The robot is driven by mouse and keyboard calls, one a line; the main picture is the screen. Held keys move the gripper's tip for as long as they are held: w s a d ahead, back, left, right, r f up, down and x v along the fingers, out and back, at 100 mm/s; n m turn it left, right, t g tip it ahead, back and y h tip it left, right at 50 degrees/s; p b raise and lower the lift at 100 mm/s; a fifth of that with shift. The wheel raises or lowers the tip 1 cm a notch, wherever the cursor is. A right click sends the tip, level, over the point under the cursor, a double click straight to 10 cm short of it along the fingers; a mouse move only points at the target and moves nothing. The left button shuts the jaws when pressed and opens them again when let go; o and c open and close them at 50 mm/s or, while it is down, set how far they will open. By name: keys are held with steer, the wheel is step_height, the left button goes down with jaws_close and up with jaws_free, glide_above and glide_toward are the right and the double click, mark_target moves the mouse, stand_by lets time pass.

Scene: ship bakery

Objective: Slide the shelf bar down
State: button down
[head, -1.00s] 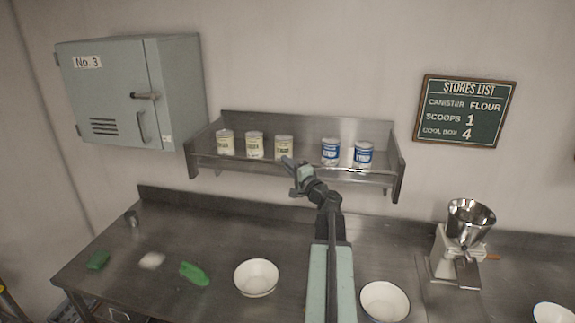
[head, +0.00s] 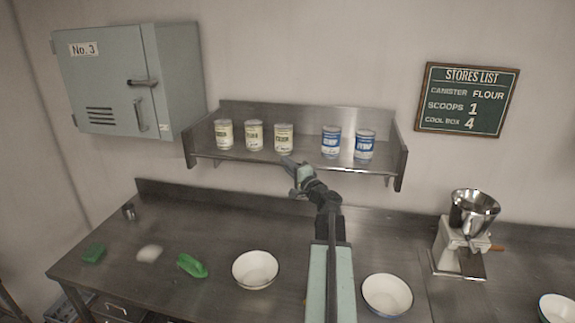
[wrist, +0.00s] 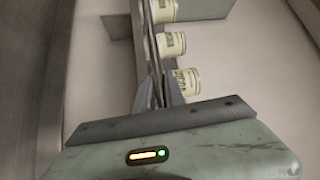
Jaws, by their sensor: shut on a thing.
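The shelf bar (head: 240,161) is a thin metal strip along the front edge of the steel wall shelf (head: 297,146). It sits low, level with the shelf floor, and the cans behind it show down to their bases. My gripper (head: 290,163) is at the front of the shelf, near the middle, shut on the bar. In the wrist view the bar (wrist: 150,45) runs up the picture from between my fingers (wrist: 160,95). The fingers hide the stretch of bar they hold.
Cream cans (head: 254,136) and blue cans (head: 331,142) stand upright on the shelf. A grey locker (head: 120,80) hangs at left.

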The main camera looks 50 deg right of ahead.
step_height(320, 180, down, 3)
steer(key=shift+f+b, duration=0.2)
steer(key=shift+b, duration=0.6)
steer(key=c, duration=1.4)
jaws_free()
steer(key=shift+s, duration=0.1)
steer(key=b+v, duration=0.1)
steer(key=v, duration=0.6)
steer(key=shift+s, duration=0.25)
